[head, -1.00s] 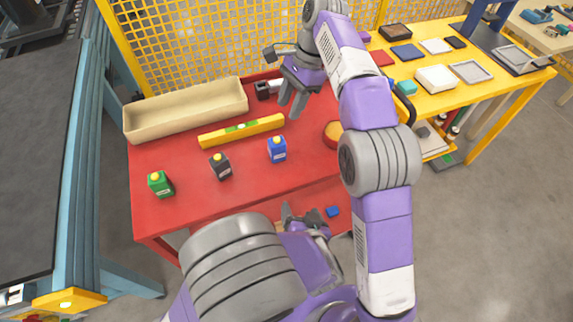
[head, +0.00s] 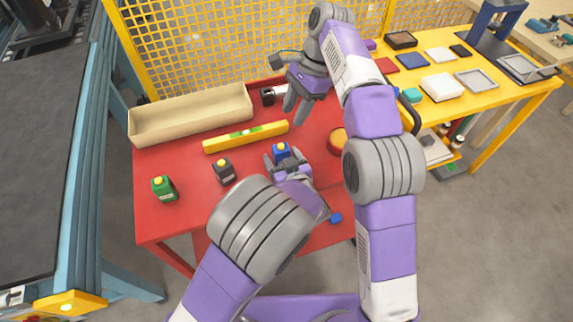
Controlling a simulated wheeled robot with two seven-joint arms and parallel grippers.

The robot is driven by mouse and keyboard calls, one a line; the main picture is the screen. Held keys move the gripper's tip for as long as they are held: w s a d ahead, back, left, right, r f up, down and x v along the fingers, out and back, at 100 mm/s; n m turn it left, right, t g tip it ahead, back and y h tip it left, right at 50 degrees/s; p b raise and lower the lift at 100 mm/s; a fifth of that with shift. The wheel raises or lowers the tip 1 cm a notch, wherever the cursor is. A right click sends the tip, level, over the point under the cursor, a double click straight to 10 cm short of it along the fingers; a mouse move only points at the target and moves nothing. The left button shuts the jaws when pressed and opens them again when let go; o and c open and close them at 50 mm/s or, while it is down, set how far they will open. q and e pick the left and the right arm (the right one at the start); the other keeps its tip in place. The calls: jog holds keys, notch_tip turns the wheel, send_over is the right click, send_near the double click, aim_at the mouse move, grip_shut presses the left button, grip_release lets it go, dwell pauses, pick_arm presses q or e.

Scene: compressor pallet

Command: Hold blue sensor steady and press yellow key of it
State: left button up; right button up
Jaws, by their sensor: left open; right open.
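The blue sensor (head: 281,151) stands upright on the red table (head: 193,214), with its yellow key (head: 281,145) on top. My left gripper (head: 279,159) is open at the near side of the blue sensor, and its fingers cover the sensor's lower part. I cannot tell whether they touch it. My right gripper (head: 296,107) is open and empty above the table, behind and slightly right of the blue sensor, with its fingers pointing down.
A black sensor (head: 224,172) and a green sensor (head: 164,188) stand to the left. A yellow level (head: 245,137) lies behind them, and a beige tray (head: 190,122) is at the back. A round orange-topped item (head: 338,138) is at the right. A small blue piece (head: 336,218) lies near the front.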

pick_arm(q)
jog(key=shift+w+a+f, duration=0.15)
jog(key=shift+w, duration=0.3)
jog(key=c, duration=1.1)
pick_arm(e)
grip_shut()
dwell(1.0)
